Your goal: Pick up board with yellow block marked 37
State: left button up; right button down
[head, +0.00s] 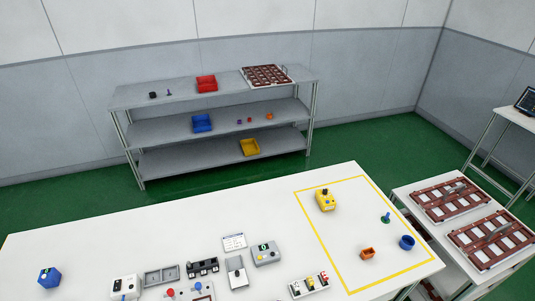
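Brown boards with pale rectangular panels show in the head view. One board (447,199) and a second board (490,240) lie on a white surface at the right, each with a grey piece on top. A third board (266,76) lies on the top shelf of the rack. A yellow block (325,200) with a dark top piece sits on the white table inside a yellow outline, apart from the boards. I cannot read a 37 anywhere. Neither of my grippers is in view.
The white table (150,240) fills the foreground, with devices along its front. A grey rack (165,125) holds coloured bins. Green floor lies between.

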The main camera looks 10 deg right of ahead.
aim_at(309, 282)
jog(key=k+j+z, duration=0.1)
jog(key=z, duration=0.75)
